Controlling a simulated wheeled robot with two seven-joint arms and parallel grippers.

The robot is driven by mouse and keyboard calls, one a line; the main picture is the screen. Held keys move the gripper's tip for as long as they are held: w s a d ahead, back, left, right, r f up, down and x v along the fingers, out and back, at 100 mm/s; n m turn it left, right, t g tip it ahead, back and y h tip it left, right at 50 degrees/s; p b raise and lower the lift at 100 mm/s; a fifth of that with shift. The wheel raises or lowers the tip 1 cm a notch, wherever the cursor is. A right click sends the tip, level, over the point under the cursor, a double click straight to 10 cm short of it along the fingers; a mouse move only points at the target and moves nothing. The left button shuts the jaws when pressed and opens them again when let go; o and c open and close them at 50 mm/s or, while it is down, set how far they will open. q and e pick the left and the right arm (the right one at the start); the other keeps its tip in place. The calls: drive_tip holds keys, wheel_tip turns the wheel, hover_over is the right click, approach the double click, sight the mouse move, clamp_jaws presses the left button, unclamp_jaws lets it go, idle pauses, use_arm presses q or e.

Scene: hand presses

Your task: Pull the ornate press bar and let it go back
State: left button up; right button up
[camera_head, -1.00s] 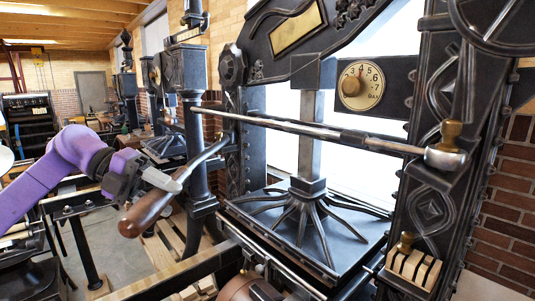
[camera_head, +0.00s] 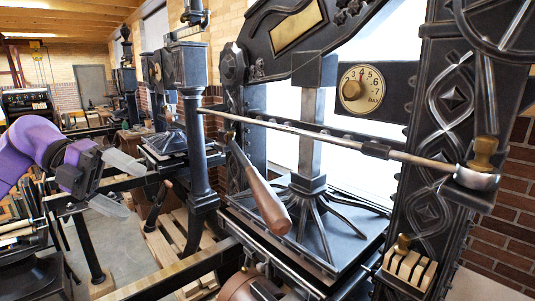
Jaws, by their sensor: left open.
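The ornate press (camera_head: 440,110) is black cast iron with a gold plate and fills the right side. Its press bar has a brown wooden grip (camera_head: 262,192) on a curved dark metal arm (camera_head: 239,152). The grip hangs tilted in front of the platen (camera_head: 345,235), its thick end down and to the right. My left gripper (camera_head: 118,184) is open and empty, its two pale fingers spread, well to the left of the grip and not touching it. The purple left arm comes in from the left. My right gripper is not in view.
A long metal rod (camera_head: 320,132) crosses the press front. A round dial (camera_head: 362,89) sits behind it. A dark column (camera_head: 191,110) and a wooden pallet (camera_head: 163,245) stand between my gripper and the press. More presses line the back wall.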

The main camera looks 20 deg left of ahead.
use_arm(q)
drive_tip(key=s+d+r+b, duration=0.2)
drive_tip(key=s+d+b, duration=0.1)
drive_tip(key=s, duration=0.4)
drive_tip(key=s+d+r+b, duration=0.2)
drive_tip(key=s+b, duration=0.3)
drive_tip(key=s, duration=0.3)
drive_tip(key=shift+s+d+r, duration=0.3)
drive_tip(key=shift+d+r, duration=0.1)
